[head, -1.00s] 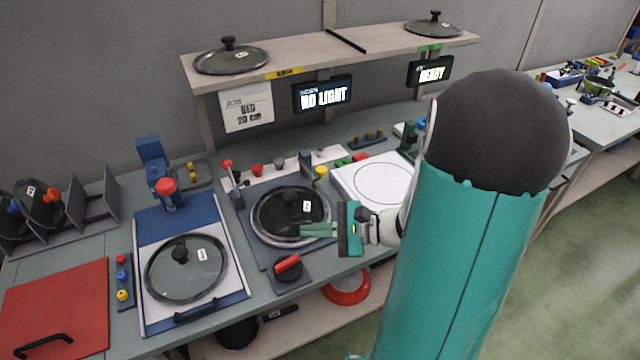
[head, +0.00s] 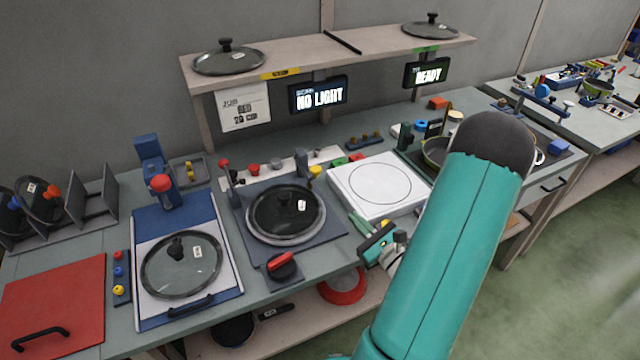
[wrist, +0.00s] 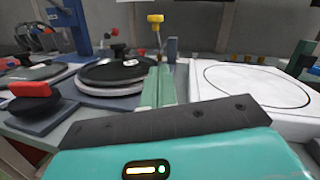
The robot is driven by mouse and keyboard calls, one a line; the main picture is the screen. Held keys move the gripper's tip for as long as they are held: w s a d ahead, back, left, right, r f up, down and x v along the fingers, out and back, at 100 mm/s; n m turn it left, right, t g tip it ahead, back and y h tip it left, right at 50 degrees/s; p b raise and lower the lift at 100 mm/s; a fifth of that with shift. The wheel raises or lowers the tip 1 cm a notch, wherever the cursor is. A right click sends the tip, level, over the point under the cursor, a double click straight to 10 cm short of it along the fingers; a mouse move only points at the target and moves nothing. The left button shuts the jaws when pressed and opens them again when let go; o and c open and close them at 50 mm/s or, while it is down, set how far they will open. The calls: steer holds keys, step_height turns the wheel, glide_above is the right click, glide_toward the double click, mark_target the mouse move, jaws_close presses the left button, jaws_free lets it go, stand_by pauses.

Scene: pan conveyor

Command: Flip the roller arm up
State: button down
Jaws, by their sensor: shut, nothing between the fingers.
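The middle station has a dark plate (head: 331,243) with a glass lid (head: 287,212) with a black knob on it. A red-knobbed lever (head: 227,174) stands upright at its back left. A grey post (head: 303,164) and a yellow-knobbed part (head: 315,171) stand at its back right; the yellow knob also shows in the wrist view (wrist: 155,19). I cannot tell for sure which of these is the roller arm. My gripper (head: 358,219) is shut and empty, between the dark plate and the white board. Its green fingers (wrist: 158,88) point toward the back, apart from the yellow-knobbed part.
A red-handled knob (head: 282,264) sits at the plate's front. The white board (head: 405,201) with a drawn circle lies to the right. A blue press station (head: 228,281) with another lid stands left. A shelf (head: 370,45) overhangs the back, with screens reading NO LIGHT and READY.

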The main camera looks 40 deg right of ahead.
steer(key=shift+d, duration=0.1)
steer(key=w, duration=0.6)
steer(key=w+r, duration=0.1)
steer(key=w, duration=0.2)
steer(key=shift+d+r, duration=0.1)
steer(key=shift+d, duration=0.2)
steer(key=w+r, duration=0.3)
steer(key=shift+w+a+r, duration=0.1)
steer(key=shift+a+r, duration=0.05)
steer(key=shift+r, duration=0.15)
